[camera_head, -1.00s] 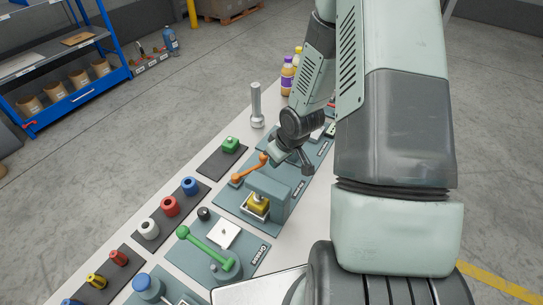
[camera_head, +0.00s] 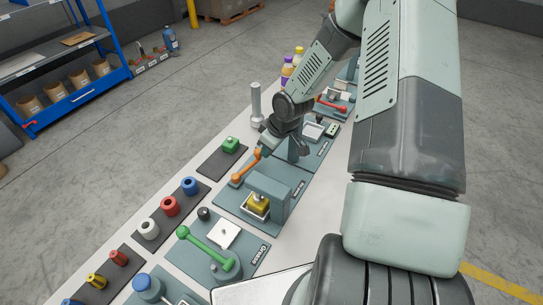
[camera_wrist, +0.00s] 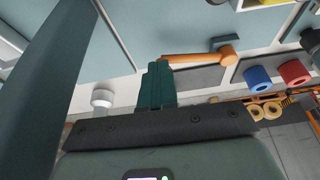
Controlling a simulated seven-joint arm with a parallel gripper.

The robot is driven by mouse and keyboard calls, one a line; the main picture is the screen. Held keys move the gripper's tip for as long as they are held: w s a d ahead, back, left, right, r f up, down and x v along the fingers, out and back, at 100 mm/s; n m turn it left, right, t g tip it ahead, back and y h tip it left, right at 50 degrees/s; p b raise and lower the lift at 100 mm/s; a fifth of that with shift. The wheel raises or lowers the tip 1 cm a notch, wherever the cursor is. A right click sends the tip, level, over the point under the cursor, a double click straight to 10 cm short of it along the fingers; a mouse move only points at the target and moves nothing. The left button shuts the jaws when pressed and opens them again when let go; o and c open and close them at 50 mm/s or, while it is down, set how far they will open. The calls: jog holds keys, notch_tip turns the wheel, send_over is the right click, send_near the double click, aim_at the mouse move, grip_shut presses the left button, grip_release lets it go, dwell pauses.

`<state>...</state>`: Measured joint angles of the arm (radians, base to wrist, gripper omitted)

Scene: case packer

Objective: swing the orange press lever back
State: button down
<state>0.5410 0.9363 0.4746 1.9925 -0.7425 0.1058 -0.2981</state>
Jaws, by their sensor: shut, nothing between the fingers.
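The orange press lever (camera_head: 246,167) lies at the back edge of a grey-blue station board in the head view. A grey-blue block (camera_head: 277,188) and a yellow part in a metal holder (camera_head: 256,206) stand in front of it. My gripper (camera_head: 263,147) is low at the lever's far end. In the wrist view, the lever (camera_wrist: 196,58) runs across the upper middle, with a thicker round orange end on the right. My shut, empty fingers (camera_wrist: 157,68) are right beside its left end; I cannot tell whether they touch it.
A green lever (camera_head: 207,248) is on the nearer board, and a red lever (camera_head: 331,104) on a farther one. A grey post (camera_head: 256,105) and a green block (camera_head: 230,145) stand close by. Coloured spools (camera_head: 170,206) line the table's left side.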

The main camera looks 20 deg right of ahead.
jog(key=shift+w+a, duration=0.25)
jog(key=shift+w, duration=0.3)
jog(key=shift+w+a, duration=0.2)
jog(key=shift+w, duration=0.35)
jog(key=shift+r, duration=0.1)
jog(key=v, duration=1)
jog(key=shift+s+d+r, duration=0.15)
jog(key=shift+r, duration=0.15)
jog(key=shift+r, duration=0.1)
